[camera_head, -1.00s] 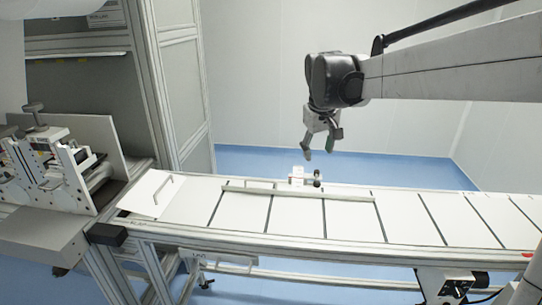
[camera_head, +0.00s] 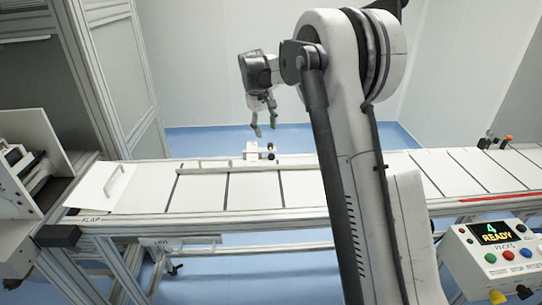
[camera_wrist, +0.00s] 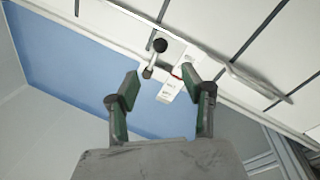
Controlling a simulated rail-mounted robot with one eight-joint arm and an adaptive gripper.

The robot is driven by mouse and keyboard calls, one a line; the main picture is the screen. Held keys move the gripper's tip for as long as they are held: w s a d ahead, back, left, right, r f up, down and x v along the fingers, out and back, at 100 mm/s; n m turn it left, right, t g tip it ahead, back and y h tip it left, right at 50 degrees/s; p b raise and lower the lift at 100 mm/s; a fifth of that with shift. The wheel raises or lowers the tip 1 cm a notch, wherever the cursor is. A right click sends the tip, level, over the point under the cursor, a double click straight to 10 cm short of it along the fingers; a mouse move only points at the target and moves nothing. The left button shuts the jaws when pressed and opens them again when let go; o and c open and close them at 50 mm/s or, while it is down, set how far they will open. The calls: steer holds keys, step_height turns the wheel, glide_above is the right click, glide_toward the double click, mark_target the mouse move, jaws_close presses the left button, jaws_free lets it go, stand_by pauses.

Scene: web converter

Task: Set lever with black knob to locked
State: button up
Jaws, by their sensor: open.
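In the wrist view, a small lever with a round black knob (camera_wrist: 158,46) stands at a white bracket on the conveyor's edge. A white label plate (camera_wrist: 170,91) with a red mark is beside it; its text is too small to read. The lever's setting cannot be told. In the head view, the white bracket (camera_head: 252,151) with small dark knobs sits at the conveyor's far edge. My gripper (camera_head: 265,131) hangs just above it, open and empty, apart from it. In the wrist view the gripper's fingers (camera_wrist: 160,71) are spread, with the lever beyond them.
A long rail (camera_head: 215,168) lies along the conveyor beside the bracket. A flap with a handle (camera_head: 104,193) is at the left end. A control panel (camera_head: 497,256) showing "4 READY" stands front right. Dark and orange knobs (camera_head: 508,138) are far right. Blue floor lies behind.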

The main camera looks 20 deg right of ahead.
mark_target(271, 154)
steer(key=f, duration=0.4)
steer(key=d+f, duration=0.1)
steer(key=f, duration=0.3)
steer(key=d+f, duration=0.1)
steer(key=f, duration=0.4)
steer(key=shift+w+d, duration=0.2)
steer(key=shift+w, duration=0.15)
jaws_close()
